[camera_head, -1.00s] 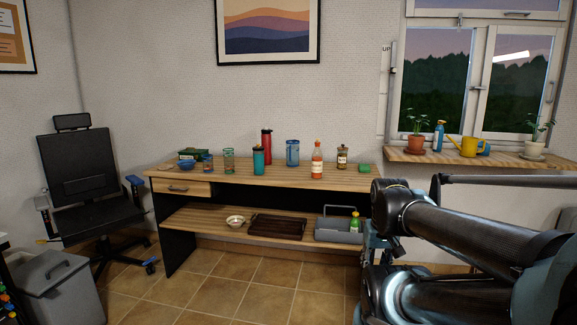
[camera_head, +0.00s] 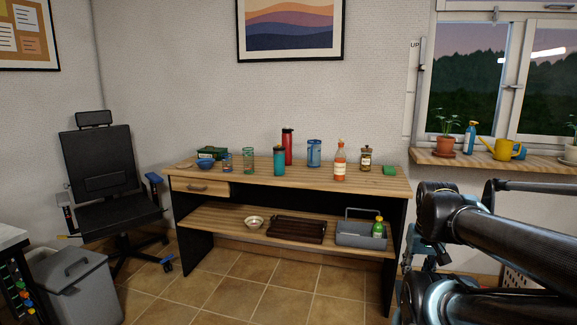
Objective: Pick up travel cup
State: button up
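A teal cup (camera_head: 279,162) with a dark lid stands upright on the wooden desk (camera_head: 368,184), near its front edge and left of the middle; it looks like the travel cup. A taller red bottle (camera_head: 288,148) with a dark cap stands just behind it to the right. My arm's dark links fill the lower right of the picture, well apart from the cup. I cannot make out my gripper's fingers in this view.
A chair (camera_head: 104,170) and bin (camera_head: 76,285) stand left. Tiled floor before the desk is open.

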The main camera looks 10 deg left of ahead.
aim_at(279, 156)
jog(key=i, duration=0.85)
jog(key=u, duration=0.05)
